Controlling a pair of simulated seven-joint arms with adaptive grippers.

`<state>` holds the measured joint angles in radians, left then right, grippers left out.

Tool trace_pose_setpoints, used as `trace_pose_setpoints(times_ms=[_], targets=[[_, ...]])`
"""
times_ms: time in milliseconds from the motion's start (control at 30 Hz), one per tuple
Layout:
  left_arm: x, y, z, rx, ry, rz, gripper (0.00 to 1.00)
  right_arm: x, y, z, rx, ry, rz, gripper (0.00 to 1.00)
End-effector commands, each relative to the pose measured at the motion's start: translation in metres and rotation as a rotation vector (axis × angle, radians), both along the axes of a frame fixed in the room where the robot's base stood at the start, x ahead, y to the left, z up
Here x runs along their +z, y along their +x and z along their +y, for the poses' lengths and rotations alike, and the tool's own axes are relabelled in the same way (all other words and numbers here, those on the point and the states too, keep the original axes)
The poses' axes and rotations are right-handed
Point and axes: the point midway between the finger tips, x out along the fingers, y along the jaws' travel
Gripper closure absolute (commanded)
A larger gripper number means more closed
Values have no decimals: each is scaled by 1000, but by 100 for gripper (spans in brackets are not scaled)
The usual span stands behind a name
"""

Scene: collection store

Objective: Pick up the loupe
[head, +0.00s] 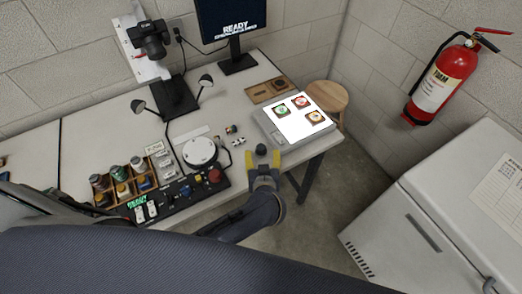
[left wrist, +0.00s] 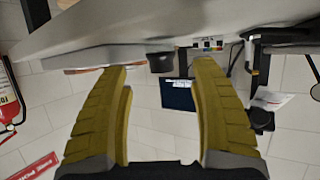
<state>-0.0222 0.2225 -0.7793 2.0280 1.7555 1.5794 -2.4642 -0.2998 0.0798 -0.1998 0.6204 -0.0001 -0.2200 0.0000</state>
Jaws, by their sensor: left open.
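The loupe appears to be the small dark round piece (head: 261,149) at the table's front edge, left of the light panel. My left gripper (head: 264,168) is open, its yellow fingers pointing at this piece from the near side. My right gripper is not in view.
A lit panel (head: 275,133) with several small framed pieces lies to the right of the loupe. A white round device (head: 200,152), a control box (head: 178,196) and a rack of jars (head: 125,186) stand left. A white cabinet (head: 430,215) and extinguisher (head: 443,82) are at right.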

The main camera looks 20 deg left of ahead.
Motion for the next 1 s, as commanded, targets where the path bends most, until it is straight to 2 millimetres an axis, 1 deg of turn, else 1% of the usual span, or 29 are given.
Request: trace_pose_setpoints(times_ms=[133,433,600,833,867,1000], targets=[[-4,8,4,0,2,0,37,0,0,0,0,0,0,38],[-18,38,15,1,2,-1,37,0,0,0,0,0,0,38],[-21,44,18,0,0,0,37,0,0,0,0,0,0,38],[-21,45,18,0,0,0,37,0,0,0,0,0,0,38],[-21,45,18,0,0,0,38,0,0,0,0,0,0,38],[-21,44,17,0,0,0,54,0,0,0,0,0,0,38]])
